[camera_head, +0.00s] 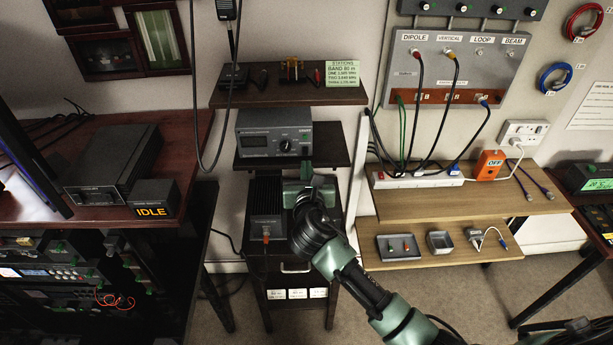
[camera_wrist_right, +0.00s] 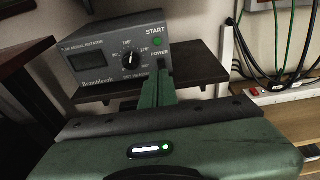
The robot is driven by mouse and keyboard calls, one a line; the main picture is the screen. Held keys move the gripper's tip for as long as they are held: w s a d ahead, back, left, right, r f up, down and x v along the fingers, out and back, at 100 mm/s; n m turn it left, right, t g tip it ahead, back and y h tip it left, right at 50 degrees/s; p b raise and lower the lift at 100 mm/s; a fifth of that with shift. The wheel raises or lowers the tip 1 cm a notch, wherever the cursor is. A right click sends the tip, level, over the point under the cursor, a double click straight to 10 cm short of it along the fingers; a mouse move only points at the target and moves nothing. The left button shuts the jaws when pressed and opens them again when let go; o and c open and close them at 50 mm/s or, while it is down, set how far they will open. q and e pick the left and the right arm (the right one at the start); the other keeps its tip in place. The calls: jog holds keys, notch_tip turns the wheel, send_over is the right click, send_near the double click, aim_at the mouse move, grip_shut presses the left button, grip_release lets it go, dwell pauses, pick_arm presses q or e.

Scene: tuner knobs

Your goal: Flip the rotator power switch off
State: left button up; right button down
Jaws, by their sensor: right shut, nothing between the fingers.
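The grey rotator box (camera_head: 275,134) sits on the middle black shelf, with a small display on its left and a round black heading knob (camera_head: 284,146) toward its right. In the right wrist view, the box (camera_wrist_right: 112,52) shows a START button (camera_wrist_right: 155,41) with the POWER label below it. My right gripper (camera_head: 306,169) is shut and empty, just in front of the box's lower right. Its green fingers (camera_wrist_right: 158,84) point at the POWER area; I cannot tell whether they touch it. My left gripper is out of view.
An upper shelf (camera_head: 265,92) with a green card overhangs the box. A black power supply (camera_head: 265,205) stands below, beside my arm. To the right, a white power strip (camera_head: 415,179) with plugged cables sits on a wooden shelf. A desk with an IDLE display (camera_head: 153,211) is left.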

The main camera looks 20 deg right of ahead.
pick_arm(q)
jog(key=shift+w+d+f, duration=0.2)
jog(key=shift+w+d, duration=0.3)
pick_arm(e)
jog(key=s, duration=0.1)
jog(key=s+a+r, duration=0.1)
jog(key=s, duration=0.1)
jog(key=s+r, duration=0.1)
jog(key=shift+s+a+r, duration=0.1)
jog(key=shift+s+a, duration=0.1)
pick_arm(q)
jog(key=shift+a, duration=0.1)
